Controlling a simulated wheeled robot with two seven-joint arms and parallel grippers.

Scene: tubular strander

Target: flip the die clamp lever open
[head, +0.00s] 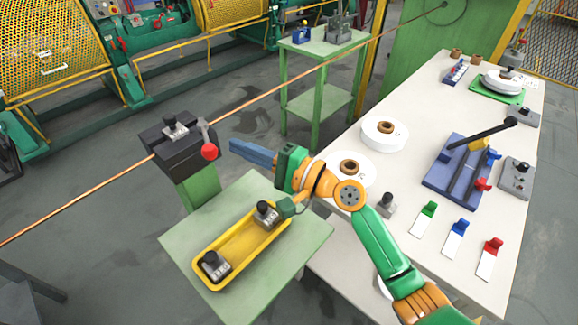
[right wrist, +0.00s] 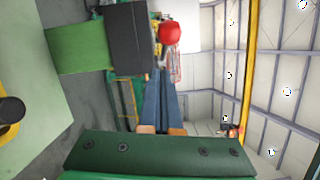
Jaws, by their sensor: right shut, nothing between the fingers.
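The die clamp is a dark block (head: 180,147) on a green post (head: 199,187), with a copper-coloured wire running through it. A grey metal piece (head: 175,128) sits on its top. Its lever (head: 205,134) runs down the right side to a red ball knob (head: 209,151). My right gripper (head: 234,147) has its blue fingers shut and empty, pointing at the knob from the right with a small gap. In the right wrist view the knob (right wrist: 170,33) lies just beyond the fingertips (right wrist: 160,75), beside the dark block (right wrist: 128,38). My left gripper is not in view.
A green side table (head: 300,245) holds a yellow tray (head: 238,248) with two metal blocks below my right arm. A white workbench (head: 420,150) with spools, coloured tags and a blue fixture stands at right. The wire (head: 262,95) crosses the view diagonally. Yellow-guarded machines stand behind.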

